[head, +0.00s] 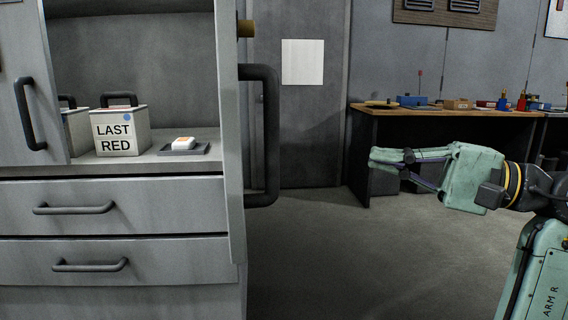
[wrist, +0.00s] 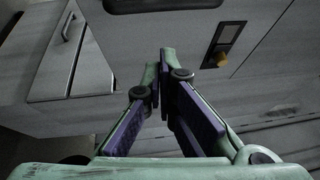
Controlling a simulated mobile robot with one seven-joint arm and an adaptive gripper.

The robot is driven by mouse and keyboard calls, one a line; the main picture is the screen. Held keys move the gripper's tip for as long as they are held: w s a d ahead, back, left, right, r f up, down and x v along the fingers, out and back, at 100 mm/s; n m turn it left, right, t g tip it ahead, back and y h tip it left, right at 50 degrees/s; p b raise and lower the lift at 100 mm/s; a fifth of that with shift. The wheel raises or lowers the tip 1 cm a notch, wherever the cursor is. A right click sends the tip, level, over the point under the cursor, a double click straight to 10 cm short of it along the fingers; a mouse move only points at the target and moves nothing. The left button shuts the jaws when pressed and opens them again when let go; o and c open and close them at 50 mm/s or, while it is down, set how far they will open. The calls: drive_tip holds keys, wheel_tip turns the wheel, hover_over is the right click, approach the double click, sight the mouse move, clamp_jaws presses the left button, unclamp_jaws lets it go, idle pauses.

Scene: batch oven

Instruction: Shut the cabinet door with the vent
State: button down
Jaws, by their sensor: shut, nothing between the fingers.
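A grey cabinet (head: 110,220) fills the left of the head view. Its right-hand door (head: 232,130) stands open toward me, seen nearly edge-on, with a dark bar handle (head: 270,135). A left-hand door (head: 28,90) with a dark handle covers part of the left side. I cannot make out a vent on either door. My gripper (head: 372,158) is shut and empty, to the right of the open door and apart from it. In the wrist view its fingers (wrist: 168,62) point toward grey panels, and a brass knob on a dark plate (wrist: 223,45) shows there.
Inside the cabinet are a white box marked LAST RED (head: 122,132) and a small tray (head: 185,150) with a white item. Drawers (head: 112,205) lie below. A workbench (head: 440,112) with small items stands at the back right. The floor (head: 350,250) between is clear.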

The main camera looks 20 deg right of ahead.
drive_tip(key=w+a+p, duration=0.1)
drive_tip(key=w+a, duration=0.2)
drive_tip(key=a, duration=0.2)
drive_tip(key=w+a+f+h+p, duration=0.1)
drive_tip(key=w+a, duration=0.2)
drive_tip(key=a, duration=0.2)
drive_tip(key=shift+f, duration=0.25)
drive_tip(key=shift+s+a, duration=0.1)
